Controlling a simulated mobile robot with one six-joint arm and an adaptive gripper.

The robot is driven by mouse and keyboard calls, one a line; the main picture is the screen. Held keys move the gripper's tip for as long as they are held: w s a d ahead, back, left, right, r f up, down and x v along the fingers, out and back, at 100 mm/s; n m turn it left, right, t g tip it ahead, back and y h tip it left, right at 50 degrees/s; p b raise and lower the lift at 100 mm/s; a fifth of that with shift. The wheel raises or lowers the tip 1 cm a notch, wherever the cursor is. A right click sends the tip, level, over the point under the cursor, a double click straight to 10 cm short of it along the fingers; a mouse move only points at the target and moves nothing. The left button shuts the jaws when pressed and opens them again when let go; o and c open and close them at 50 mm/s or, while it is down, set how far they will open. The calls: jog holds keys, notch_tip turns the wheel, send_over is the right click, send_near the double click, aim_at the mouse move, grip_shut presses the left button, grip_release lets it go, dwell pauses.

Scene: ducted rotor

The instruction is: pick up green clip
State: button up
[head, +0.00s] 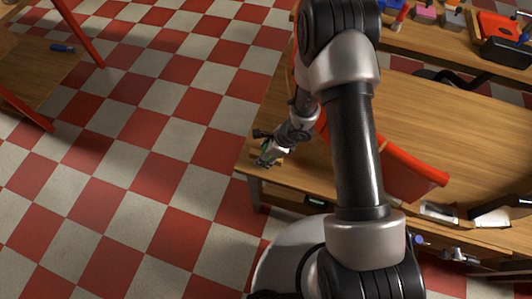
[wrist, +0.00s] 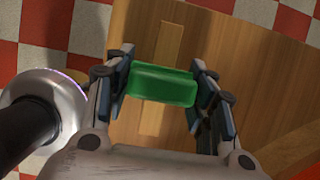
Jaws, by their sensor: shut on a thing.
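The green clip (wrist: 162,84) is a small green block in the middle of the wrist view. My gripper (wrist: 162,88) is shut on it, with one dark finger pad at each end of the clip. In the head view my gripper (head: 265,158) is at the left end of the wooden table, and a little of the green clip (head: 265,147) shows at it. I cannot tell whether the clip touches the tabletop or hangs just above it.
The wooden table (head: 460,130) has much bare top on the right. A red object (head: 415,175) stands on it, partly behind my arm. A bench at the back holds a red box (head: 500,27) and small items. Checkered floor lies open on the left.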

jog(key=shift+c, duration=0.8)
notch_tip(320, 180, up, 25)
jog(key=p, duration=1.4)
